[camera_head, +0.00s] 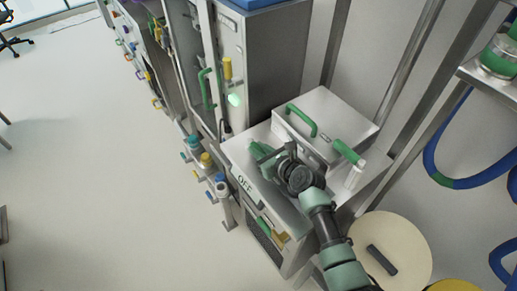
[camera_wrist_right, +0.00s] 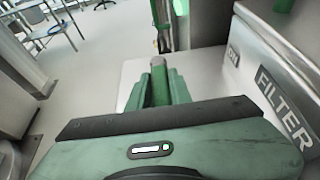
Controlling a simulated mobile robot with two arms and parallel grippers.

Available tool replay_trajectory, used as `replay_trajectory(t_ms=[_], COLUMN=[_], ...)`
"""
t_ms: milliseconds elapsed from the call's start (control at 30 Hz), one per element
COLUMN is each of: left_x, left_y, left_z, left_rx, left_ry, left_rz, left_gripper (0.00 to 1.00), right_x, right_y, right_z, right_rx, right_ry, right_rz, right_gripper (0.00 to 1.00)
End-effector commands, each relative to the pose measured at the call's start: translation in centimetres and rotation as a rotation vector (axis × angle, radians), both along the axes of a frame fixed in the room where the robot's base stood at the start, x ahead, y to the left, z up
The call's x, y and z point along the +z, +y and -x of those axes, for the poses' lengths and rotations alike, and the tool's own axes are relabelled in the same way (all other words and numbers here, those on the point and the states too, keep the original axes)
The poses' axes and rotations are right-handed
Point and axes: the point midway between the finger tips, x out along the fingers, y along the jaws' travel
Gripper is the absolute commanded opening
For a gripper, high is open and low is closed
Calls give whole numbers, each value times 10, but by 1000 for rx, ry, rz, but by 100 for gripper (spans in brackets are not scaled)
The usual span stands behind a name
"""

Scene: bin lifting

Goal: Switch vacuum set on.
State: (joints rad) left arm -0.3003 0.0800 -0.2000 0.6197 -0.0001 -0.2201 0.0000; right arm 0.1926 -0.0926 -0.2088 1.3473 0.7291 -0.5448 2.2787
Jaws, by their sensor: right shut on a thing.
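The vacuum set (camera_head: 235,152) is a light metal cabinet with a flat top that bears the word OFF near its front edge. My right gripper (camera_head: 262,154) is over that top, beside the raised box. In the right wrist view, its green fingers (camera_wrist_right: 160,88) are shut on an upright switch handle with a grey rounded tip (camera_wrist_right: 158,63). The fingers hide most of the handle and its base. I cannot tell the switch's position from the OFF label (camera_head: 245,184) alone. My left gripper is not in view.
A metal filter box (camera_head: 330,112) with a green handle (camera_head: 301,119) stands right beside my gripper; its FILTER label (camera_wrist_right: 283,108) shows in the wrist view. A tall cabinet (camera_head: 275,60) with a lit green lamp (camera_head: 236,99) stands behind. Open floor (camera_head: 85,150) lies left.

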Motion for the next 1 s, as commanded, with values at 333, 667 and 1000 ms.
replay_trajectory(t_ms=[333, 667, 1000], left_x=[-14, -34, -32], left_y=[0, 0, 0], left_z=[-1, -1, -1], left_rx=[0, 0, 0], left_ry=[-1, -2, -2], left_rz=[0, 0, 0], left_gripper=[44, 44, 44], right_x=[-6, -2, -1], right_y=[-5, -9, -9], right_z=[-4, -8, -7], right_rx=[72, 264, 267], right_ry=[2, 2, 3], right_rz=[4, 1, 1], right_gripper=[0, 0, 39])
